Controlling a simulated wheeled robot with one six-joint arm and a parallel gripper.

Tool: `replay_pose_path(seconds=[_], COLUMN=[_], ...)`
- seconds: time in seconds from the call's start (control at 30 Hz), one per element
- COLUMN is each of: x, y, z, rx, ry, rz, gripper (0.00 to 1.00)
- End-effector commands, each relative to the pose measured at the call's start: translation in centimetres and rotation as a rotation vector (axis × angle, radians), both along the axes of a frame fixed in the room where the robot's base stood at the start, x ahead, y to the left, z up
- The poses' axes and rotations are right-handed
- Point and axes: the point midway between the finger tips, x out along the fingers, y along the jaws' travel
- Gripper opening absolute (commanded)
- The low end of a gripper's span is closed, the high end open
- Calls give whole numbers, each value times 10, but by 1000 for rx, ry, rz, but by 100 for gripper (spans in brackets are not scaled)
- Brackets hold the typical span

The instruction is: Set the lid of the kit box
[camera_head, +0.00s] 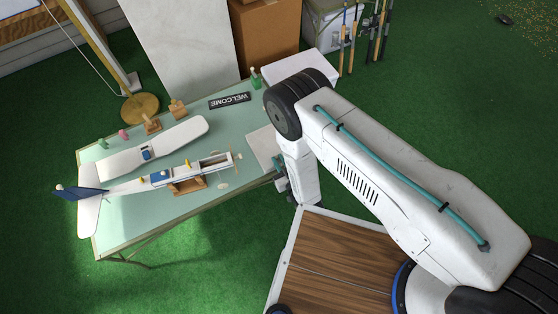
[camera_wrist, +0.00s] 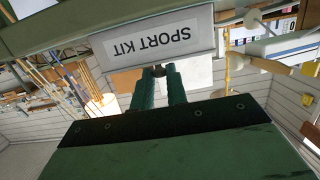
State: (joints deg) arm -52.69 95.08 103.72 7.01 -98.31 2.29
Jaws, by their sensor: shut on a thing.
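The kit box (camera_wrist: 155,45) fills the upper middle of the wrist view, its pale front labelled SPORT KIT upside down. A small dark knob (camera_wrist: 159,71) shows at the edge of that labelled face. My gripper (camera_wrist: 160,74) has its two green fingers closed on the knob. A white panel behind the fingers appears to be the lid (camera_wrist: 203,74); how far it is tilted I cannot tell. In the head view a white flat surface (camera_head: 263,146) at the table's right edge appears to be part of the box. My arm hides the rest, and the gripper is mostly hidden beside it.
The green table (camera_head: 215,150) bears a model aeroplane (camera_head: 160,180), a separate white wing (camera_head: 180,137), a WELCOME sign (camera_head: 229,99) and small wooden pieces. A white bin (camera_head: 325,25) and fishing rods (camera_head: 378,35) stand behind. Green floor is clear at the front left.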

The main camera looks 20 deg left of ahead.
Motion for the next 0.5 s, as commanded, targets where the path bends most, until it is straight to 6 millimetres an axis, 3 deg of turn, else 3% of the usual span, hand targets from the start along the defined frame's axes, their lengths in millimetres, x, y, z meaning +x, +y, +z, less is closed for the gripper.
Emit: replay_pose_path(seconds=[0.17,0.2,0.27,0.5], x=[-1,-2,-1,-1], y=[0,0,0,0], z=[-1,-1,-1,-1], rx=[-3,-3,-3,-3], ry=[4,4,4,3], rz=[3,3,2,2], gripper=[0,20,37,37])
